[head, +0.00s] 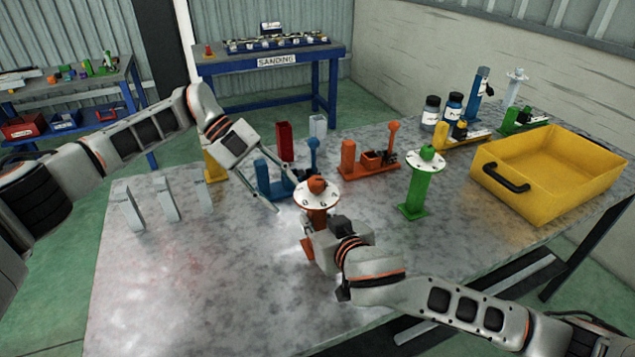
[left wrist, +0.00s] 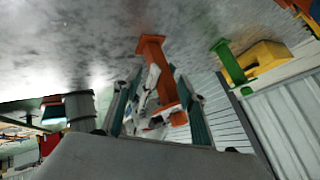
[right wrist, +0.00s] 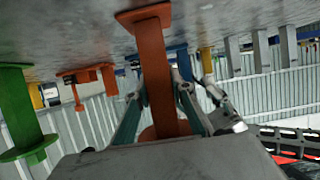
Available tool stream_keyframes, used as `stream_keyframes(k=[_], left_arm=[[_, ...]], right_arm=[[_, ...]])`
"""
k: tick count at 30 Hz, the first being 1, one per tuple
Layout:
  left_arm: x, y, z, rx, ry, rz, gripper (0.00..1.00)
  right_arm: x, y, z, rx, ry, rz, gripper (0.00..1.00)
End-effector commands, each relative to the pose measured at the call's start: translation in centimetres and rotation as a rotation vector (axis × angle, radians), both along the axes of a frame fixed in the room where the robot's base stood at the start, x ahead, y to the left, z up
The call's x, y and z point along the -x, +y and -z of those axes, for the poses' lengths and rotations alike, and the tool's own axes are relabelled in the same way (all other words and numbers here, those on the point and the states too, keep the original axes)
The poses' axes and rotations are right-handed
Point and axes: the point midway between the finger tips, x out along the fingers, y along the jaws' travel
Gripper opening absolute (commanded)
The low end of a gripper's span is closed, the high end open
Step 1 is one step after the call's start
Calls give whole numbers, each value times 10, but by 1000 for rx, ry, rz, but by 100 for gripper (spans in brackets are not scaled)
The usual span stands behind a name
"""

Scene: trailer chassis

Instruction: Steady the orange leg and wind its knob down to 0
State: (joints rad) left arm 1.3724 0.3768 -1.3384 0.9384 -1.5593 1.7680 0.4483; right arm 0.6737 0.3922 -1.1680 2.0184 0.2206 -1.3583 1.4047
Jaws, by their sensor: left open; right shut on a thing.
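The orange leg (head: 305,248) stands upright on the grey table. On top it has a white dial disc (head: 327,203) and an orange knob (head: 316,184). My right gripper (right wrist: 158,92) is shut on the leg's post (right wrist: 154,60), below the disc; its wrist hides much of the post in the head view. My left gripper (head: 287,196) is open and empty, just left of the disc and near knob height. In the left wrist view the leg (left wrist: 150,48) shows beyond the open left fingers. The dial's reading is too small to tell.
A green leg (head: 418,186) stands to the right, with a yellow bin (head: 540,200) beyond it. Behind the orange leg are a blue fixture (head: 272,188) and an orange fixture (head: 350,170). Grey brackets (head: 168,205) stand at left. The front left table is clear.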

Motion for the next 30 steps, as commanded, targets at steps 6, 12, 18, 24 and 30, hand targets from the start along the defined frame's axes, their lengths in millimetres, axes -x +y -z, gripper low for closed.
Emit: stream_keyframes(k=[6, 12, 18, 24, 30], left_arm=[[-1, -9, 3, -2, 203, -218, 41], [19, 4, 5, 199, 326, -305, 41], [39, 35, -10, 433, 364, -371, 41], [44, 37, -40, 555, 634, -548, 41], [43, 39, -52, 594, 797, -632, 41]], right_arm=[[0, 0, 0, 0, 0, 0, 0], [0, 0, 0, 0, 0, 0, 0], [0, 0, 0, 0, 1, 0, 0], [0, 0, 0, 0, 1, 0, 0], [0, 0, 0, 0, 1, 0, 0]])
